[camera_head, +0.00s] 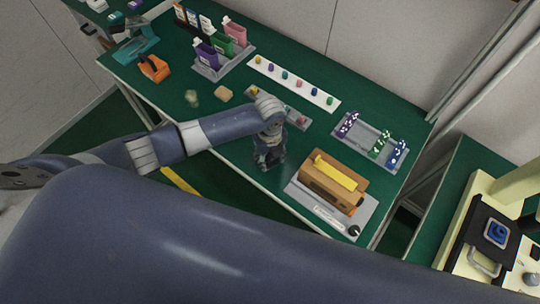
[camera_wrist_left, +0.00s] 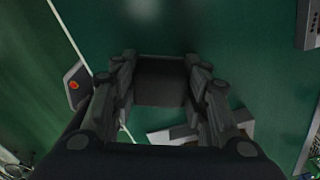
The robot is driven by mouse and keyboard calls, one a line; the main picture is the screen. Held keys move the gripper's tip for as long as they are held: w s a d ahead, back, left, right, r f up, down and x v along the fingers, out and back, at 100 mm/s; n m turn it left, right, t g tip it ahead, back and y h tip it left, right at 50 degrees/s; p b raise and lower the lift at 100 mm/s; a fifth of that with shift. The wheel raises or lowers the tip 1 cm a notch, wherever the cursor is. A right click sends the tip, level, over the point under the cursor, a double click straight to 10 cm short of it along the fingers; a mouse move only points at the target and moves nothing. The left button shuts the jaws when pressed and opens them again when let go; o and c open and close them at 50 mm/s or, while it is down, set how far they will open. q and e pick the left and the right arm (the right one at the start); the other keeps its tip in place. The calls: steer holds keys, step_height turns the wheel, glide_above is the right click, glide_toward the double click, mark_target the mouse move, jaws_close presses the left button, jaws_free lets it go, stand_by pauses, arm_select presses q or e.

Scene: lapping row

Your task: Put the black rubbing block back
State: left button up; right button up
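A black block (camera_wrist_left: 162,80), which looks like the black rubbing block, sits between the fingertips of my left gripper in the left wrist view. Both fingers press against its sides. In the head view my left gripper (camera_head: 268,156) points down over the front part of the green table, left of a tan box; the block is hard to make out there against the dark fingers. Whether it touches the table cannot be told. My right gripper is not in view.
The tan box with a yellow bar (camera_head: 335,172) stands on a grey base close right of the gripper. A small grey rack (camera_head: 297,122) lies partly hidden behind my wrist. A white strip of coloured pieces (camera_head: 293,84), a grey tray (camera_head: 352,146) and a bottle rack (camera_head: 234,66) stand farther back.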

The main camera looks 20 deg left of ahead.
mark_target(270, 155)
arm_select(q)
steer(key=o, duration=0.3)
step_height(270, 155, up, 12)
steer(key=b, duration=0.1)
steer(key=shift+r, duration=0.15)
stand_by(0.3)
stand_by(0.5)
